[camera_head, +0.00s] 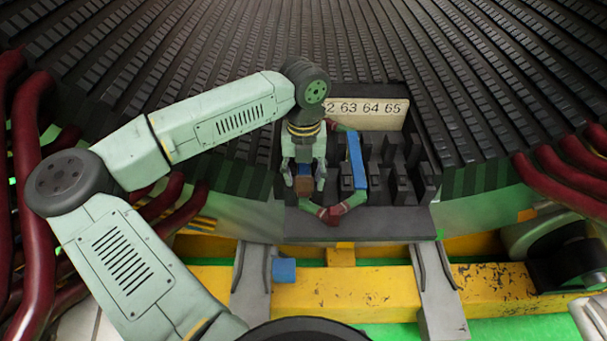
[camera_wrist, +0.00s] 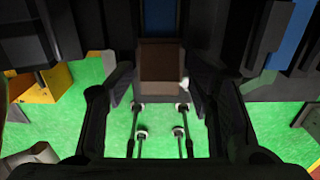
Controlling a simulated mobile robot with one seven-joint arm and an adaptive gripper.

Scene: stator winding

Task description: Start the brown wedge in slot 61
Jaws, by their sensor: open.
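The brown wedge (camera_head: 304,184) shows between the fingers of my gripper (camera_head: 304,178) in the head view, at the front of the slotted stator. In the wrist view its brown end (camera_wrist: 160,66) lies ahead, between the two dark fingers of my gripper (camera_wrist: 158,98). The fingers are apart, with clear space on both sides of the wedge. A number plate (camera_head: 368,113) reads 63, 64, 65 and part of a 62. Slot 61 and its label are hidden by my arm. How far the wedge sits in a slot cannot be told.
A blue strip (camera_head: 356,162) stands right of my gripper, with a red coil end (camera_head: 334,213) below it. Dark blocks (camera_head: 402,180) stand further right. Dark red pipes (camera_head: 30,150) curve at the left. A yellow beam (camera_head: 345,292) runs below.

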